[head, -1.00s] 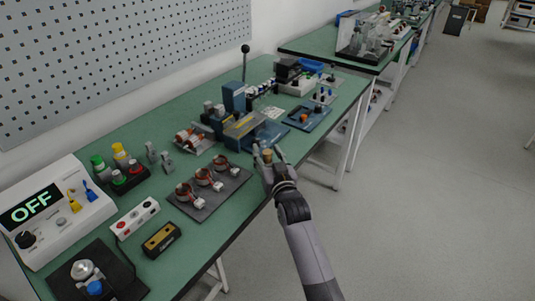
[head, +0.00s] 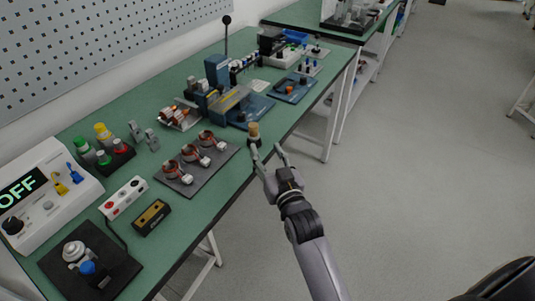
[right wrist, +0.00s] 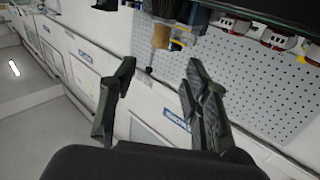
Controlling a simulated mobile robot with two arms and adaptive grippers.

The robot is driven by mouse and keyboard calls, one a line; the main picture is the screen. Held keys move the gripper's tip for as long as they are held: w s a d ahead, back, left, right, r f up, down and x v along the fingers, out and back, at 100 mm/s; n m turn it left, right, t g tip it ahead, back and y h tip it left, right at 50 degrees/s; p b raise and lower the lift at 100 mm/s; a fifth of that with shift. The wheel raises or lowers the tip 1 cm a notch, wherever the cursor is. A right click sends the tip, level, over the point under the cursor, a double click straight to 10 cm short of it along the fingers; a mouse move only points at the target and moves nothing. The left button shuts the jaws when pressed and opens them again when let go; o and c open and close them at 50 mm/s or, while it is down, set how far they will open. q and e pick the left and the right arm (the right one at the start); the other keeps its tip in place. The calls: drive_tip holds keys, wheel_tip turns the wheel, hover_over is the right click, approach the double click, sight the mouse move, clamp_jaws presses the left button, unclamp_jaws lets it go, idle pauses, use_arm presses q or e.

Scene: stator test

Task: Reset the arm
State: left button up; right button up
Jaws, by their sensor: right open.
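My right gripper (head: 267,153) is open and empty at the table's front edge in the head view, its fingers pointing towards the table. A small tan cylinder with a dark base (head: 253,131) stands upright on the table just beyond the left fingertip. The right wrist view shows my open fingers (right wrist: 155,85) with a clear gap between them, and the tan cylinder (right wrist: 161,35) beyond them. My left gripper is in neither view.
The green table (head: 195,225) holds a tray of three copper-wound stators (head: 212,170), a blue lever press (head: 218,80), a tester reading OFF (head: 45,195) and a black-and-yellow box (head: 151,217). Open floor (head: 420,160) lies to the right.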

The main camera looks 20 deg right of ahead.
idle(0.4)
drive_tip(key=s+f+n+g+y, duration=0.1)
drive_tip(key=s+f+n+g, duration=0.1)
drive_tip(key=s+f+g, duration=0.8)
drive_tip(key=s+f+n+g, duration=0.1)
drive_tip(key=s+f+g, duration=0.1)
drive_tip(key=s, duration=0.8)
drive_tip(key=s+f+g, duration=0.2)
drive_tip(key=s+f, duration=0.1)
drive_tip(key=s, duration=0.6)
wheel_tip(320, 180, down, 23)
drive_tip(key=s+g+p, duration=0.1)
drive_tip(key=s+g, duration=0.1)
drive_tip(key=s+d+f, duration=0.1)
drive_tip(key=s+f, duration=0.7)
drive_tip(key=s+d+f+g+p, duration=0.1)
drive_tip(key=s+d+f, duration=0.1)
drive_tip(key=s+f, duration=0.6)
drive_tip(key=shift+s+d+f+h, duration=0.3)
drive_tip(key=shift+f, duration=0.1)
